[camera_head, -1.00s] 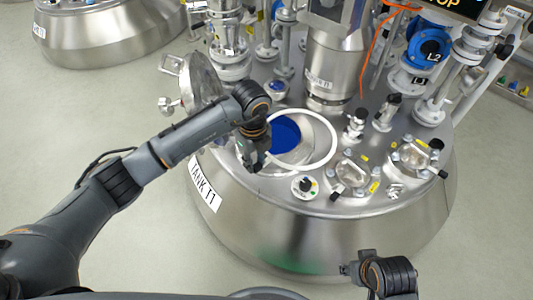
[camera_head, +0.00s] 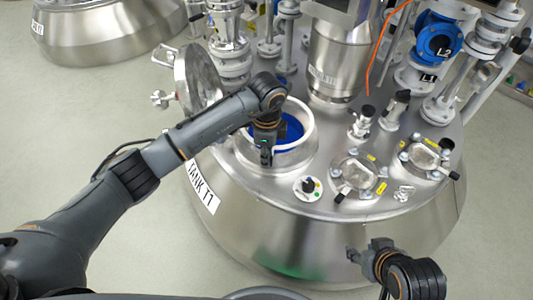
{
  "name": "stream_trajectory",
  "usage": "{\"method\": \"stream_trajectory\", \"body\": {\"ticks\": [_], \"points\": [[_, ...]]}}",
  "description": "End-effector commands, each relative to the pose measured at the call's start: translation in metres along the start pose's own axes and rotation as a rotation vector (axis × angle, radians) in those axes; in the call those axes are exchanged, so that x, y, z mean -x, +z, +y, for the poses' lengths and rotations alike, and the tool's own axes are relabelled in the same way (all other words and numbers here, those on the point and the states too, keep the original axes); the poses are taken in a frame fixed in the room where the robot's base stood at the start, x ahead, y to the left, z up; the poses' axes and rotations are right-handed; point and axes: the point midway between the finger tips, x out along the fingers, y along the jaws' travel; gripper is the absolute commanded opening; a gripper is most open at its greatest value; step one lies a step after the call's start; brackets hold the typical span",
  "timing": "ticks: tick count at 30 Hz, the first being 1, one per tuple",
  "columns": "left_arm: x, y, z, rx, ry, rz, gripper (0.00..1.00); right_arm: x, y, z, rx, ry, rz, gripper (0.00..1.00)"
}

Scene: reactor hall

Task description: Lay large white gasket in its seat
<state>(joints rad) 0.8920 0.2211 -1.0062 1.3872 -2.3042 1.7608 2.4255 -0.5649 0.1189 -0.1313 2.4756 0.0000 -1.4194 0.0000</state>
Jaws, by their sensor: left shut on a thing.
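The large white gasket (camera_head: 312,127) is a pale ring around the blue-looking opening (camera_head: 292,130) on top of the tank. It lies over or just above the metal neck (camera_head: 300,157) of that opening; I cannot tell whether it touches all round. My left gripper (camera_head: 265,153) points down at the ring's near-left side and is shut on it. The gripper and wrist hide the ring's left part. My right gripper (camera_head: 364,252) is low in front of the tank, apart from the gasket; its jaw gap is unclear.
The opened round lid (camera_head: 197,80) stands left of the opening. A small round fitting with a black knob (camera_head: 308,186), sight-glass fittings (camera_head: 356,172) and small valves (camera_head: 362,120) are close by on the tank top. A wide metal column (camera_head: 334,65) rises behind.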

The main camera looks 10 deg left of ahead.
Motion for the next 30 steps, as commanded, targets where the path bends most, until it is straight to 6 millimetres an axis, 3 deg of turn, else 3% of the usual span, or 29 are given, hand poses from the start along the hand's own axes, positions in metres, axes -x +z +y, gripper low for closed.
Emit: {"method": "stream_trajectory", "body": {"ticks": [8,30], "points": [[-0.011,0.0,0.0,-0.001,0.0,0.0,0.0,-0.009,-0.022,-0.004,0.003,-0.007,0.115,0.4],[-0.024,0.0,0.0,-0.001,0.0,0.0,0.0,-0.003,-0.09,-0.012,0.01,-0.024,0.44,0.4]]}}
